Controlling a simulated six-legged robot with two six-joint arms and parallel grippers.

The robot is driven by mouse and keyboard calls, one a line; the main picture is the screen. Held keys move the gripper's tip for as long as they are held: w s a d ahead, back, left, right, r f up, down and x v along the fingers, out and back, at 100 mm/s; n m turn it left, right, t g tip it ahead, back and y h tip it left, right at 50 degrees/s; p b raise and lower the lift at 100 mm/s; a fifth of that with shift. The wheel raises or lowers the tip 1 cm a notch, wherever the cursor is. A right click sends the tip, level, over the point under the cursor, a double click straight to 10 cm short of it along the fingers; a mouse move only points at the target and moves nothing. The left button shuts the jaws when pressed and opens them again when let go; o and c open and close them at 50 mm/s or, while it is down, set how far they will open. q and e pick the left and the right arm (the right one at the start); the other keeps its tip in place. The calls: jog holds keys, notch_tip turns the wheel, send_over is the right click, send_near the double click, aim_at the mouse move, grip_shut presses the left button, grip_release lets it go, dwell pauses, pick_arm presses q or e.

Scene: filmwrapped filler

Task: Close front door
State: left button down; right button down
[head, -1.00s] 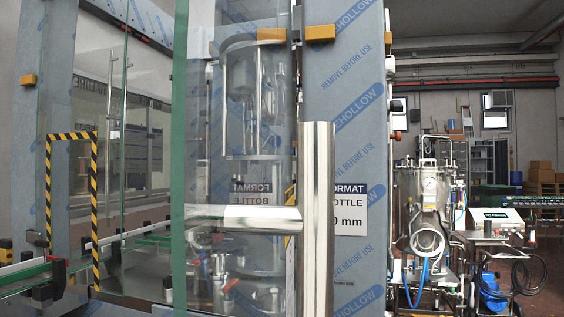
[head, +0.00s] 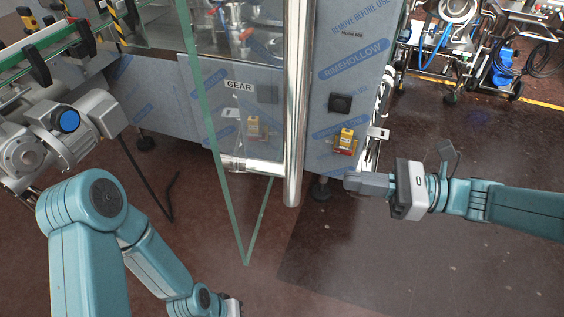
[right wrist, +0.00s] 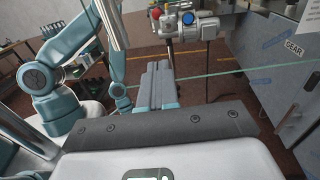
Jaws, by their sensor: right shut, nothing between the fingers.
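The front door (head: 237,170) is a clear glass panel with green edges. It stands open, swung out from the machine toward me, its lower corner over the floor. A chrome tube handle (head: 297,110) runs upright on it, with a crossbar at its lower end. My right gripper (head: 352,184) is shut and empty, to the right of the handle and apart from it. In the right wrist view its fingers (right wrist: 156,82) are together, and the door's green edge (right wrist: 215,74) crosses behind them. My left gripper (head: 234,307) is low at the bottom edge, its fingers mostly cut off.
The machine's film-wrapped cabinet (head: 345,80) stands behind the door, with a yellow-red switch (head: 345,140). A grey motor (head: 60,135) and conveyor (head: 50,50) are at the left. A wheeled unit with hoses (head: 470,40) is back right. The floor at the right is clear.

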aim_at(262, 165)
jog(key=w+a, duration=0.1)
jog(key=a, duration=0.3)
jog(key=w+a+p, duration=0.1)
jog(key=a, duration=0.3)
jog(key=a+p, duration=0.1)
jog(key=a, duration=0.4)
jog(key=shift+w+a+r, duration=0.1)
jog(key=shift+w, duration=0.3)
jog(key=shift+a, duration=0.25)
jog(key=shift+s+a, duration=0.1)
jog(key=shift+w, duration=0.2)
jog(key=shift+s, duration=0.15)
